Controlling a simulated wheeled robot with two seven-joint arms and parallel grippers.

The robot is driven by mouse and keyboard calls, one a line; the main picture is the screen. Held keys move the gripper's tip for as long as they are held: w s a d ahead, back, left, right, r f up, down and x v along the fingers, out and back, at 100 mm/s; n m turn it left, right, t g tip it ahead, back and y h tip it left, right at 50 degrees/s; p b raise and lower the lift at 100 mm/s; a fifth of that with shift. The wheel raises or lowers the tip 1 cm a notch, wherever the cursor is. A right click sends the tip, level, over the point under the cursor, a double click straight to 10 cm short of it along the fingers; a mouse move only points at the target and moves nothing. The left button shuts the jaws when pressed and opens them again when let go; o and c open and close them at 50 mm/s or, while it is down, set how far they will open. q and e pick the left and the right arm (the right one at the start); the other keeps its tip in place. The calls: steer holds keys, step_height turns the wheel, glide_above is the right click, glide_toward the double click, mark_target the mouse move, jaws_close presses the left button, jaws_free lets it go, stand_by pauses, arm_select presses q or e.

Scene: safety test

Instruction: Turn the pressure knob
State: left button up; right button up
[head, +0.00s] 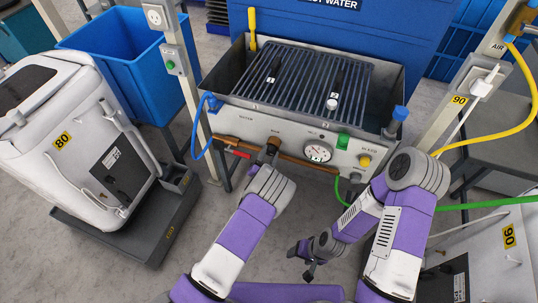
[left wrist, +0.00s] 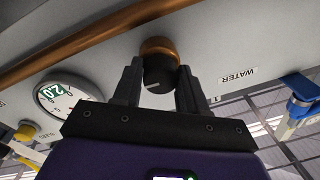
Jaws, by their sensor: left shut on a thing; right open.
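The pressure knob is a dark round knob with a copper-brown collar (left wrist: 159,72) on the light panel of the test tank. In the head view its brown part (head: 274,142) shows just above my left gripper (head: 269,153). In the left wrist view the two dark fingers of my left gripper (left wrist: 160,70) stand on either side of the knob and are shut on it. A round pressure gauge (head: 318,151) sits to the right of the knob; its green display (left wrist: 57,95) seems to read 2.0 in the left wrist view. My right gripper (head: 310,262) is open and empty, low above the floor.
A copper pipe (left wrist: 80,48) runs along the panel by the knob. The panel also has a red-handled valve (head: 238,153), a green part (head: 343,141) and a yellow knob (head: 365,161). A blue hose (head: 198,140) hangs left. A white tank unit (head: 75,140) stands left.

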arm_select(q)
steer(key=o, duration=1.1)
steer(key=shift+c, duration=0.2)
steer(key=p+v, duration=0.2)
steer(key=v, duration=0.5)
steer(key=shift+s, duration=0.3)
steer(key=shift+a, duration=0.1)
